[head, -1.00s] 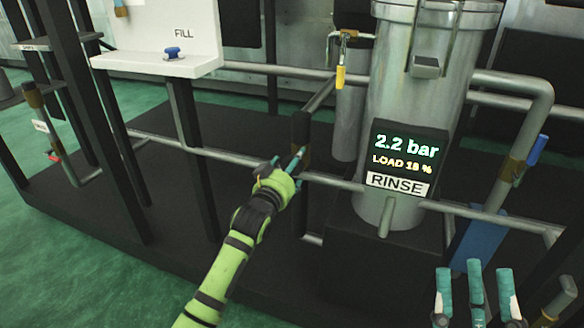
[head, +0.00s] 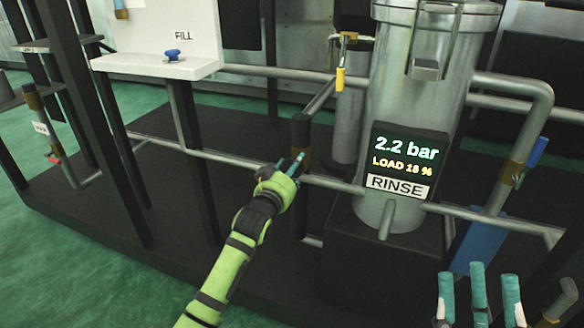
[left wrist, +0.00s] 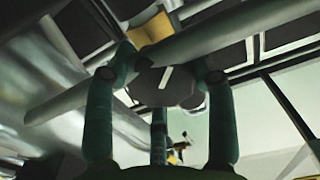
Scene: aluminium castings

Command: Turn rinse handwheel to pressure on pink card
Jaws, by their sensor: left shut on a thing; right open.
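The rinse display (head: 405,155) on the steel cylinder reads 2.2 bar, with a smaller LOAD line and a RINSE label under it. My left gripper (head: 292,165) is at the pipe left of the cylinder; its hand hides what it grips in the head view. In the left wrist view, my left gripper (left wrist: 160,100) has its fingers closed around a dark round handwheel (left wrist: 182,92) with a white mark, in front of a pipe. My right gripper (head: 480,295) is open and empty at the lower right. No pink card shows.
A white FILL panel (head: 155,62) with a blue knob (head: 172,53) stands at the upper left. A yellow-handled valve (head: 340,78) hangs left of the cylinder (head: 415,80). Pipes (head: 230,162) and black posts surround my left arm. Green floor is free at the lower left.

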